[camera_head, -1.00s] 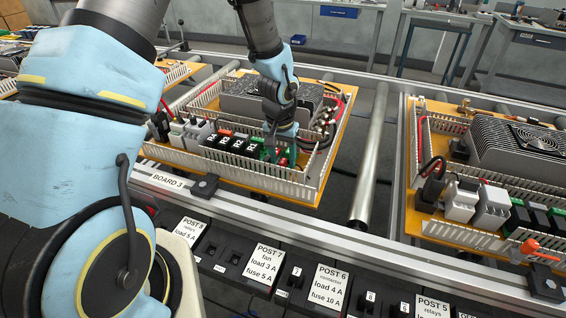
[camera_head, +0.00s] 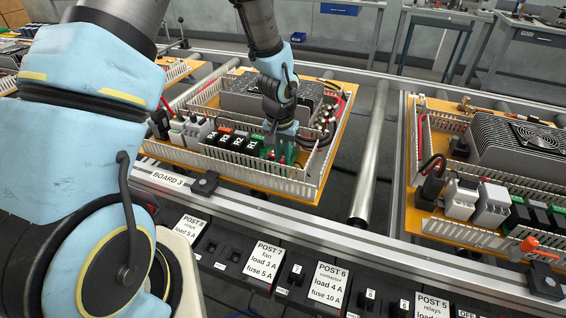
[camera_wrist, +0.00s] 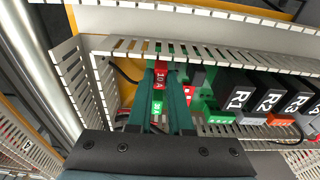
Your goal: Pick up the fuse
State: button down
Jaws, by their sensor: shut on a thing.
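A red fuse marked 10 (camera_wrist: 170,76) is between the fingertips in the wrist view. My gripper (camera_wrist: 165,82), with teal fingers, is shut on it, low over the green fuse board (camera_wrist: 220,104). A green fuse (camera_wrist: 157,107) also shows between the fingers, nearer the palm. I cannot tell whether the red fuse is clear of its socket. In the head view my gripper (camera_head: 281,143) points down at the right end of the component row on Board 3, and the fingers hide much of the fuses there.
Relays marked R1 (camera_wrist: 238,99) and R2 (camera_wrist: 267,103) stand beside the fuse board. Slotted white duct walls (camera_head: 250,177) enclose the row. Black cables (camera_head: 318,140) run close to my gripper. A second board (camera_head: 480,190) lies to the right, past a roller (camera_head: 372,150).

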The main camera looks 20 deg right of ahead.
aim_at(283, 159)
jog(key=shift+r, duration=0.15)
notch_tip(283, 159, up, 10)
jog(key=b, duration=0.1)
dwell(0.5)
jog(key=shift+r+p, duration=1.4)
jog(key=shift+r, duration=0.5)
jog(key=shift+s, duration=0.15)
